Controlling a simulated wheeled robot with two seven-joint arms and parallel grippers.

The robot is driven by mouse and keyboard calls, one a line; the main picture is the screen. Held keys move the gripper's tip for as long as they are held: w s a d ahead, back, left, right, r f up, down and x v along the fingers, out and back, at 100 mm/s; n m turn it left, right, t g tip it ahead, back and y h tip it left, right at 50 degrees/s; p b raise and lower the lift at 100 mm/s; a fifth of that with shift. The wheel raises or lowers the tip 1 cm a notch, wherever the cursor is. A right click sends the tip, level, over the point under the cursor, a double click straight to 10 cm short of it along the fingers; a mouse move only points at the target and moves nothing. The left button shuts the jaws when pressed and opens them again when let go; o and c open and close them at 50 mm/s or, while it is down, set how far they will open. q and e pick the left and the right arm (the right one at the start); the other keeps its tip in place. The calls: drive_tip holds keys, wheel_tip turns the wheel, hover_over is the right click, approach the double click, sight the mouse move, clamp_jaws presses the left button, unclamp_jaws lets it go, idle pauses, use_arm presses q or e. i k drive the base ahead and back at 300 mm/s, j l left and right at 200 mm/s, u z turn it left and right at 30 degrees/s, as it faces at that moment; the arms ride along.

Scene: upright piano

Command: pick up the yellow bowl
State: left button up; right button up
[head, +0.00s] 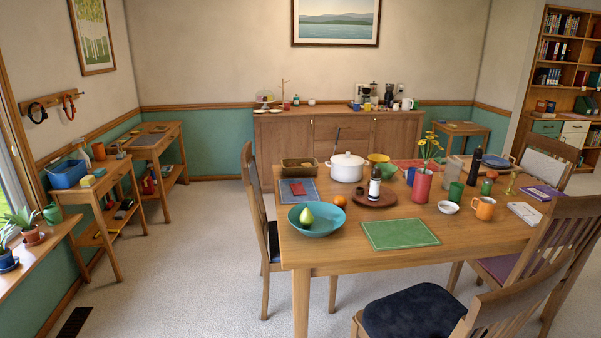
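A yellow bowl (378,158) stands near the far edge of the dining table (335,262), just right of the white lidded pot (346,168). It looks upright, and its lower part is partly hidden by things in front of it. Neither of my grippers shows in the head view.
Nearer on the table are a teal bowl with a pear (316,224), a green mat (400,234) and a red vase of flowers (422,185). Chairs surround the table, including a dark-seated one (418,310) in front. Open carpet (190,270) lies to the left.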

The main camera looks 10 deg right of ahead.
sight(374, 159)
drive_tip(key=i+l+u, duration=0.15)
drive_tip(key=l, duration=1.85)
drive_tip(key=i+l+u, duration=0.2)
drive_tip(key=l, duration=1.8)
drive_tip(key=i+l, duration=0.1)
drive_tip(key=l, duration=1.1)
drive_tip(key=l+u, duration=0.15)
drive_tip(key=l, duration=1)
drive_tip(key=i, duration=0.05)
